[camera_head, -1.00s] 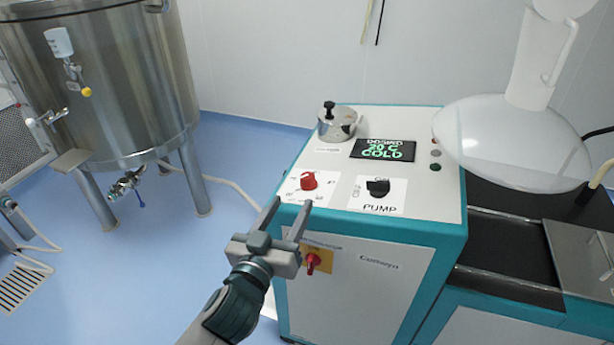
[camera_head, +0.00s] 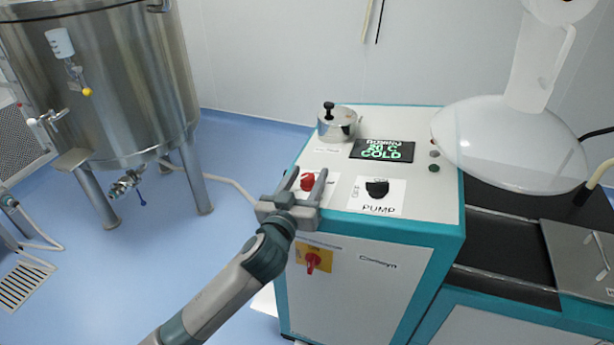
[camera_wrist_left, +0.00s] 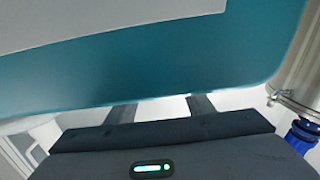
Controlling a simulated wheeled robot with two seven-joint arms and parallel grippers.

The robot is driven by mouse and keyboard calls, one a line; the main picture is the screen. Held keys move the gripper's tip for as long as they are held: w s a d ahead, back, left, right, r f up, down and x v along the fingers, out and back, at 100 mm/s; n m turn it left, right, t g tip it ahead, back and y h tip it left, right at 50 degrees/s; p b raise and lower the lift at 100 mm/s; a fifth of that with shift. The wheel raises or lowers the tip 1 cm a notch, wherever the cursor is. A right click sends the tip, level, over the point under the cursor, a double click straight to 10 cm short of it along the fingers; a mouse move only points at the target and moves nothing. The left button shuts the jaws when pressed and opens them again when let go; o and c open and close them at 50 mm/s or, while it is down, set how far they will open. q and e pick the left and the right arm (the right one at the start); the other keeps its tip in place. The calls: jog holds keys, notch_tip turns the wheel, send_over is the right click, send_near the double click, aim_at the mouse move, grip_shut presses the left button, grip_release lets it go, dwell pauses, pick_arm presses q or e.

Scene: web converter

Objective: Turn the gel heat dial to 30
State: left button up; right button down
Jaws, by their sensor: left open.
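The gel heat dial, a red knob (camera_head: 307,182), sits on a white label on the sloped top of the teal and white machine (camera_head: 420,217). My left gripper (camera_head: 304,180) is open, and in the head view its two fingers appear on either side of the red knob. I cannot tell whether the fingers touch it. The gripper hides most of the dial's scale. The display (camera_head: 382,150) reads 20 C and COLD in green. In the left wrist view the fingers (camera_wrist_left: 160,106) point at the machine's teal edge (camera_wrist_left: 160,75), and the knob is not visible there.
A black pump knob (camera_head: 377,188) is just right of the red dial. A red switch on a yellow plate (camera_head: 313,261) is on the front below. A metal pot (camera_head: 337,123) stands behind. A large steel tank (camera_head: 110,80) is at left, with open floor between.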

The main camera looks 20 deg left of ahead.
pick_arm(q)
jog(key=c, duration=1)
jog(key=shift+c, duration=0.2)
